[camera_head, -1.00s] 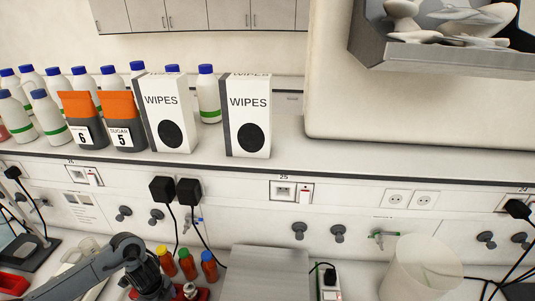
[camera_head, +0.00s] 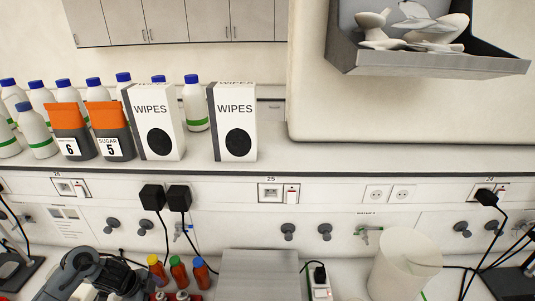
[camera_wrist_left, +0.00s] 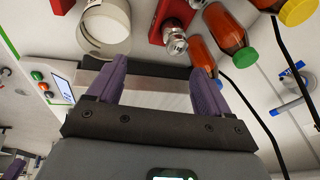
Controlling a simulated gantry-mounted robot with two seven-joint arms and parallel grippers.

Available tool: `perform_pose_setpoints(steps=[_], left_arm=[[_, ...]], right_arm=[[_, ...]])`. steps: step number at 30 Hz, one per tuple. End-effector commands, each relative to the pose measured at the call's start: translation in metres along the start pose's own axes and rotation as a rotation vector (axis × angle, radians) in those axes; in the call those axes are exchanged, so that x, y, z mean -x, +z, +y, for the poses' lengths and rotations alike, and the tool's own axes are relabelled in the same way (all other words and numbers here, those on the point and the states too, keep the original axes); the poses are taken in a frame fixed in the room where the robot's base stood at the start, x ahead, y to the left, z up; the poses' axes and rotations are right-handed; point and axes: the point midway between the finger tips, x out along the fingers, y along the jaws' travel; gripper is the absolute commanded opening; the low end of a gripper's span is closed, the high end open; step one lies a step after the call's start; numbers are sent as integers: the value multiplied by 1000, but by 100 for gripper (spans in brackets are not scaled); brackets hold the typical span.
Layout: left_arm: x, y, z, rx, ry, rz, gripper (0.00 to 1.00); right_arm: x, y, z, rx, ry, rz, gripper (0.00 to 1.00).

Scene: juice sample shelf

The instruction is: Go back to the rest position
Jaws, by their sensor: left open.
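My left gripper (camera_wrist_left: 155,95) shows in the left wrist view with its two purple fingers spread apart and nothing between them. In the head view my left arm reaches in at the lower left, beside the juice bottles, and its fingertips cannot be made out. The bottles have a yellow cap (camera_head: 153,260), a green cap (camera_head: 176,261) and a blue cap (camera_head: 198,263). Orange bottles also show in the left wrist view (camera_wrist_left: 228,30), right of the fingers and apart from them. My right gripper is in neither view.
A grey box-like surface (camera_head: 260,275) and a white cylindrical container (camera_head: 404,265) stand on the bench right of the bottles. Black plugs (camera_head: 152,197) with hanging cables are on the wall behind. The shelf above holds wipes boxes (camera_head: 235,120), sugar bags (camera_head: 110,132) and white bottles.

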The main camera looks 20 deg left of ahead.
Motion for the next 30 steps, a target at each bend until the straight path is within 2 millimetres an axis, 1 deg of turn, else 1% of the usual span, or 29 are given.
perform_pose_setpoints(steps=[1,3,5,6,8,9,11,12,14,15,17,18,20,21,25,26,27,29,30], left_arm=[[1,3,-18,12,-66,-30,80],[4,10,-42,41,-160,-76,80],[9,18,-63,74,-242,-119,80],[14,24,-76,99,-297,-150,80],[23,34,-97,144,-381,-202,80],[31,42,-110,180,-439,-242,80],[45,56,-128,246,-525,-305,80],[56,67,-139,299,-583,-352,80],[75,85,-151,389,-663,-425,80],[88,97,-156,455,-709,-472,80],[105,113,-160,553,-764,-536,80],[116,122,-159,617,-791,-575,80],[129,135,-156,713,-822,-626,80],[137,143,-152,775,-837,-656,80],[158,163,-135,976,-857,-738,80],[152,160,-128,991,-845,-742,80],[134,148,-119,959,-820,-723,80],[114,132,-105,931,-790,-700,80],[101,122,-95,915,-769,-684,80]], right_arm=[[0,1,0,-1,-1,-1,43],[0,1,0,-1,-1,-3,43],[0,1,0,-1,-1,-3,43],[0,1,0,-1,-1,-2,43],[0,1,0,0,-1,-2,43],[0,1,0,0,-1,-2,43],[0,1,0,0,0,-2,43],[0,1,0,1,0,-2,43],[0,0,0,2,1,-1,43],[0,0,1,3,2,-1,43],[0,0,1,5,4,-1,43],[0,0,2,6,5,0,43],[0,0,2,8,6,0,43],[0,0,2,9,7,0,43],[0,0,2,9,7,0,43],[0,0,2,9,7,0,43],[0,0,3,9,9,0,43],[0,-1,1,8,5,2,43],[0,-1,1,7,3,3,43]])
